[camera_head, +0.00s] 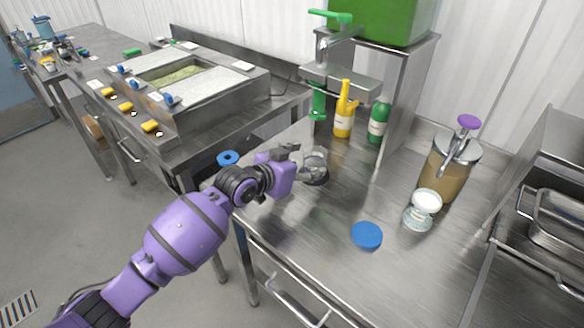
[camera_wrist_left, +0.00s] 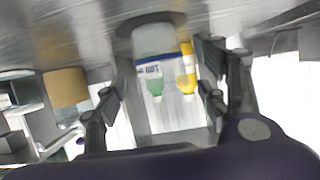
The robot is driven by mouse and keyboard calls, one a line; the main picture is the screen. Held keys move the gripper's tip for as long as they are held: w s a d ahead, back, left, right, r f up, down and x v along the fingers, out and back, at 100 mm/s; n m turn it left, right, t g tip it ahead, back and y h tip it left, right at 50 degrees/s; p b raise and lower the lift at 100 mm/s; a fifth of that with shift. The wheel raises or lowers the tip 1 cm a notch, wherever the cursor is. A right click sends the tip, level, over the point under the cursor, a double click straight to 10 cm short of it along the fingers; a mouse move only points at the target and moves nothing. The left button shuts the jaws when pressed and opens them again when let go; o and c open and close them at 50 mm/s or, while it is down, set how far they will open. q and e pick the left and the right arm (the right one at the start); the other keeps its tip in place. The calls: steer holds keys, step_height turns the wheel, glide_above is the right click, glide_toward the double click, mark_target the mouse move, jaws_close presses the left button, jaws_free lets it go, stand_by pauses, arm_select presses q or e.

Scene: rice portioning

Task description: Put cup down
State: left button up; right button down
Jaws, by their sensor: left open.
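A clear cup (camera_head: 316,166) stands on the steel table, just past the fingertips of my left gripper (camera_head: 303,163). In the left wrist view, my left gripper (camera_wrist_left: 160,95) has its two fingers spread wide. Whether a finger touches the cup cannot be told. My right gripper is in neither view.
A blue lid (camera_head: 367,236), a white-filled cup (camera_head: 422,211) and a purple-topped pump jar (camera_head: 450,168) are to the right. Table between is clear.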

arm_select(q)
steer(key=v, duration=0.7)
steer(key=shift+s+a+r, duration=0.1)
steer(key=shift+s, duration=0.1)
